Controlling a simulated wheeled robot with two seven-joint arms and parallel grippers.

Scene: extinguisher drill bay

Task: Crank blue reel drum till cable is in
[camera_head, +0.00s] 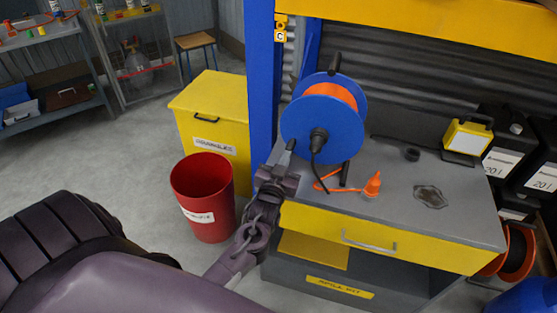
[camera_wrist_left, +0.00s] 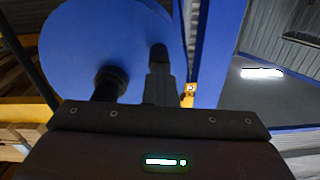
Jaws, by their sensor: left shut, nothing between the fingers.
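The blue reel drum (camera_head: 352,132) stands on the grey workbench (camera_head: 400,203), with orange cable (camera_head: 334,92) wound between its flanges. A black hub (camera_head: 319,138) sits at its centre; a dark cord hangs from there. A short orange cable length and an orange plug (camera_head: 372,186) lie on the bench top. My left gripper (camera_head: 290,147) is shut and empty at the drum's lower left edge. In the left wrist view its fingers (camera_wrist_left: 159,82) point at the blue flange (camera_wrist_left: 95,40). A dark rounded end shows at their tips; I cannot tell whether it is the crank knob.
A yellow work lamp (camera_head: 467,137) and black canisters (camera_head: 503,160) stand at the right. A blue post (camera_head: 262,75) rises behind my gripper. A red bin (camera_head: 204,200) and yellow box (camera_head: 215,105) stand left of the bench. The bench front right is mostly clear.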

